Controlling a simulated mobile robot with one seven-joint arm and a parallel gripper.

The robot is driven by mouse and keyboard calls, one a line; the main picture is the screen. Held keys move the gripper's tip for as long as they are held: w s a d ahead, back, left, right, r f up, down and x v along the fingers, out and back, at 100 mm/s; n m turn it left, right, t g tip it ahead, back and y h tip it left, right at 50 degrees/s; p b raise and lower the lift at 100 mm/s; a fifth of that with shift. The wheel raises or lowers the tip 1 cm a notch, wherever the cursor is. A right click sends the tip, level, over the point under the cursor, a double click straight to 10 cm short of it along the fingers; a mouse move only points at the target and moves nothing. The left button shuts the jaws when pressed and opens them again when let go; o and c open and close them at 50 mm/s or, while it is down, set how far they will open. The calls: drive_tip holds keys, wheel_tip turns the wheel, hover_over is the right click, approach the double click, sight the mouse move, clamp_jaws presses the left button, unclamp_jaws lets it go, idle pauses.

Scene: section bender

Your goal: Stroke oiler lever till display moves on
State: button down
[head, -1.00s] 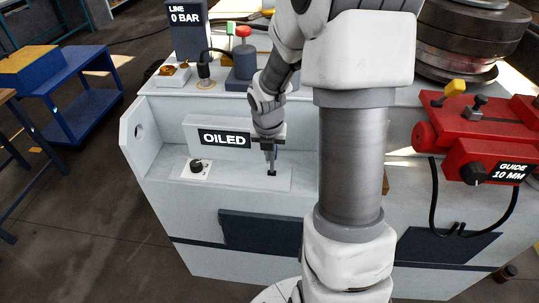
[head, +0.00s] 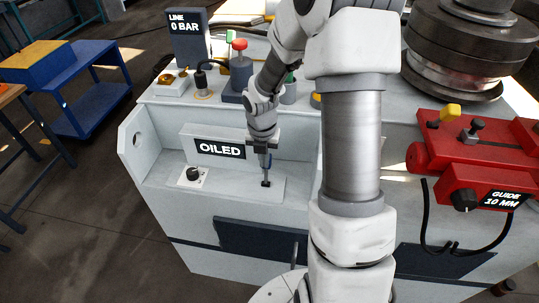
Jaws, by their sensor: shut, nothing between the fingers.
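The display (head: 220,148) on the grey machine reads OILED in white on black. My gripper (head: 266,184) points down at the light plate to the right of the display, with its fingertips close together and nothing seen between them. A thin blue-grey piece shows right by the fingers; I cannot tell whether it is the oiler lever or part of my gripper. The lever is not clearly seen apart from it. A black knob (head: 193,174) sits on a white plate left of my gripper.
A sign (head: 187,21) reads LINE 0 BAR. A red unit (head: 470,160) marked GUIDE 10 MM stands at the right, below dark stacked rollers (head: 470,45). A red-topped post (head: 240,45) stands behind my wrist. A blue cart (head: 75,85) is at the left.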

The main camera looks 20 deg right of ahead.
drive_tip(key=shift+w+d+r+p, duration=0.1)
drive_tip(key=shift+w+d+p, duration=0.4)
drive_tip(key=shift+w, duration=0.35)
drive_tip(key=shift+d, duration=0.1)
drive_tip(key=shift+r, duration=0.1)
